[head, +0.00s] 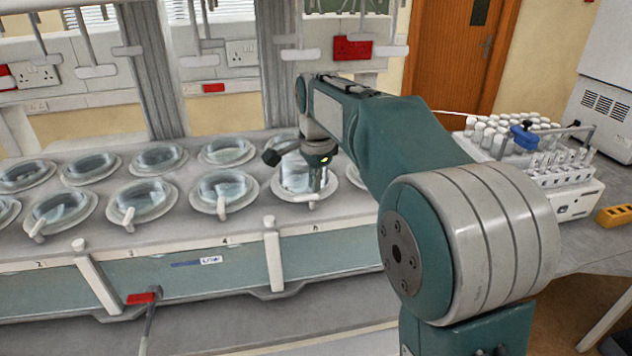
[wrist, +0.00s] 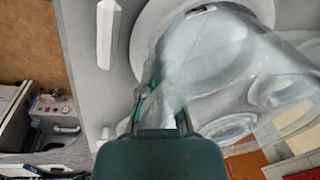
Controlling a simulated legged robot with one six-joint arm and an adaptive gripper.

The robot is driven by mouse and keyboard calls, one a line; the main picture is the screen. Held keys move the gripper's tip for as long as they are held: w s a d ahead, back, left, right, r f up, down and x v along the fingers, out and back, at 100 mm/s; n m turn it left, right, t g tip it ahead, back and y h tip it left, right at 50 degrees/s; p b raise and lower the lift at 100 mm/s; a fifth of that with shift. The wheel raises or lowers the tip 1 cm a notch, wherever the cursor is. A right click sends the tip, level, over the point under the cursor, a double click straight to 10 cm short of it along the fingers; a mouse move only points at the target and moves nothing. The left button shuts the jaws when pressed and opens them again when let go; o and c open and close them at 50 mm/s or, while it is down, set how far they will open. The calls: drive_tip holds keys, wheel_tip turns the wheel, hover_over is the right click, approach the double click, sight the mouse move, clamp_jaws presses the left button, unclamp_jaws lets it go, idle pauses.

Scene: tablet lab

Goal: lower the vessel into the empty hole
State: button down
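My gripper's fingers (wrist: 162,115) close around the near part of the glass. The hole itself is hidden by the vessel.
Several other vessels sit in rings in two rows, including a neighbour (head: 223,186) to the left. Paddles (head: 128,51) hang above the back row. A rack of white-capped bottles (head: 485,130) stands at the right. A yellow block (head: 615,215) lies at the right edge.

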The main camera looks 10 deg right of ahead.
sight(316, 205)
drive_tip(key=shift+g, duration=0.6)
drive_tip(key=f, duration=0.5)
drive_tip(key=shift+s+f, duration=0.35)
drive_tip(key=shift+s, duration=0.05)
drive_tip(key=c, duration=0.9)
unclamp_jaws()
drive_tip(key=shift+o, duration=0.9)
drive_tip(key=shift+w+f, duration=0.1)
drive_tip(key=shift+w, duration=0.1)
drive_tip(key=shift+w+f, duration=0.3)
drive_tip(key=shift+w, duration=0.15)
wheel_tip(316, 205, up, 11)
drive_tip(key=shift+s+r, duration=0.1)
drive_tip(key=shift+r, duration=0.1)
drive_tip(key=shift+s+r, duration=0.1)
drive_tip(key=shift+r, duration=0.55)
drive_tip(key=shift+s, duration=0.1)
